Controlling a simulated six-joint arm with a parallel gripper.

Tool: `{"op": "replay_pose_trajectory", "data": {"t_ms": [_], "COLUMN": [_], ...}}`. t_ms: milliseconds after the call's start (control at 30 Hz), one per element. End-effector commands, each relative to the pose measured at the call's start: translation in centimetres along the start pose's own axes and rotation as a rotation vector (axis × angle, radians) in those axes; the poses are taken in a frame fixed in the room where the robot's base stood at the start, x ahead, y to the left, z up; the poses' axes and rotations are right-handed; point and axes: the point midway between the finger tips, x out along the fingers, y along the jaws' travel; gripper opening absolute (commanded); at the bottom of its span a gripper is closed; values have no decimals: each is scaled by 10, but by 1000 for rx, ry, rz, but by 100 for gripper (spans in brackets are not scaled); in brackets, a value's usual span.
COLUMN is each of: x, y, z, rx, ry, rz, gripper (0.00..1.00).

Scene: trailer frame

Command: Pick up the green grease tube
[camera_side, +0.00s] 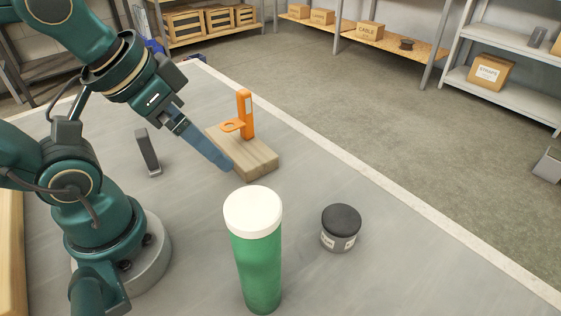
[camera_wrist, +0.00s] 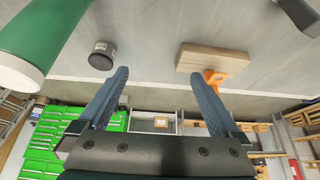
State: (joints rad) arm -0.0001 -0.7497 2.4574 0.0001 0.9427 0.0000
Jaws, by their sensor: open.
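The green grease tube (camera_side: 260,265) with a white cap (camera_side: 253,212) stands upright on the grey table in the front middle of the side view. In the wrist view the tube (camera_wrist: 42,32) fills the upper left corner, its white cap (camera_wrist: 16,77) towards the left edge. My gripper (camera_side: 226,166) hangs above the table behind the tube, close to the wooden block in the side view. In the wrist view its two blue fingers (camera_wrist: 158,76) are spread apart with nothing between them. The gripper is apart from the tube.
A dark-lidded jar (camera_side: 340,230) stands right of the tube. A wooden block (camera_side: 243,154) with an orange ring holder (camera_side: 243,115) sits near the far edge. A dark grey upright piece (camera_side: 148,152) stands at the left. The table right of the jar is clear.

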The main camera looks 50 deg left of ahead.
Motion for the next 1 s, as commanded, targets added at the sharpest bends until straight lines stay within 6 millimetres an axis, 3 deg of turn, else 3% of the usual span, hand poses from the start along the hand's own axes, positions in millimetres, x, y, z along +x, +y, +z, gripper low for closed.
{"op": "replay_pose_trajectory", "data": {"t_ms": [233,567,800,1000], "x": [-47,-89,-66,-59], "y": [0,0,31,64], "z": [-26,-48,-22,2], "rx": [0,0,-143,-324], "ry": [6,2,-298,-630], "rz": [0,0,138,272], "gripper": [100,100,100,100]}}
